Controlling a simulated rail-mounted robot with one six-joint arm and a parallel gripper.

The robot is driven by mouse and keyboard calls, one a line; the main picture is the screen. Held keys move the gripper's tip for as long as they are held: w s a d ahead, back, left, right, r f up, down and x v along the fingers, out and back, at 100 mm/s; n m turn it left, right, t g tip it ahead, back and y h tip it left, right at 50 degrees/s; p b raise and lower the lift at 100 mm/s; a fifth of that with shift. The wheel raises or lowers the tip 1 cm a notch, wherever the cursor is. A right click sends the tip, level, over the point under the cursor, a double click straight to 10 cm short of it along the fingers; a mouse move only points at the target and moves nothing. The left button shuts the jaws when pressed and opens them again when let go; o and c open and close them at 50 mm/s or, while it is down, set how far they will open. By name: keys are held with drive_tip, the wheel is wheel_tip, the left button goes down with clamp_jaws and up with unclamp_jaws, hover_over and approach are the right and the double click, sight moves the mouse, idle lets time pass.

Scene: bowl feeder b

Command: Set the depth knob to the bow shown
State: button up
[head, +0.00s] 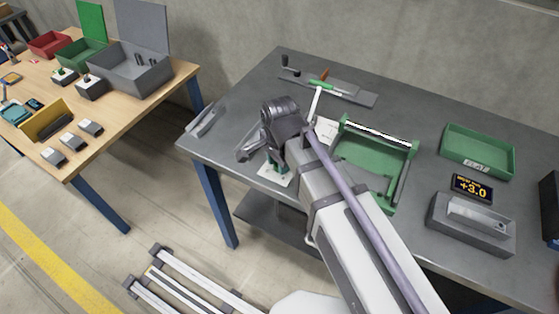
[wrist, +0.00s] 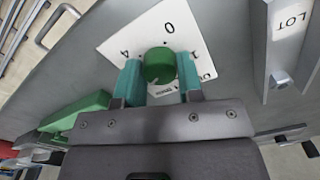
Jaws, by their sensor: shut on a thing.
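The green depth knob (wrist: 158,65) stands in the middle of a white dial card (wrist: 118,45), which lies on the grey bench. The card's printed 0 is at the top, a 4 at the left and a 1 at the right. My gripper (wrist: 159,80) has its teal fingers on either side of the knob, shut on it. The knob's pointer mark cannot be made out clearly. In the head view, my arm hides most of the knob, and part of the card (head: 274,176) shows. A small display (head: 472,188) reads +3.0 in yellow.
A green frame fixture (head: 346,155) stands right of my gripper, close to my arm. A green tray (head: 478,152) and a grey box (head: 470,224) are at the right. Tools lie on a grey plate (head: 355,94) behind. A wooden table (head: 125,110) with bins stands left.

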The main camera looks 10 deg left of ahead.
idle(0.4)
drive_tip(key=o, duration=0.9)
drive_tip(key=shift+r, duration=0.1)
wheel_tip(320, 180, up, 11)
drive_tip(key=p, duration=1.1)
drive_tip(key=shift+f, duration=0.2)
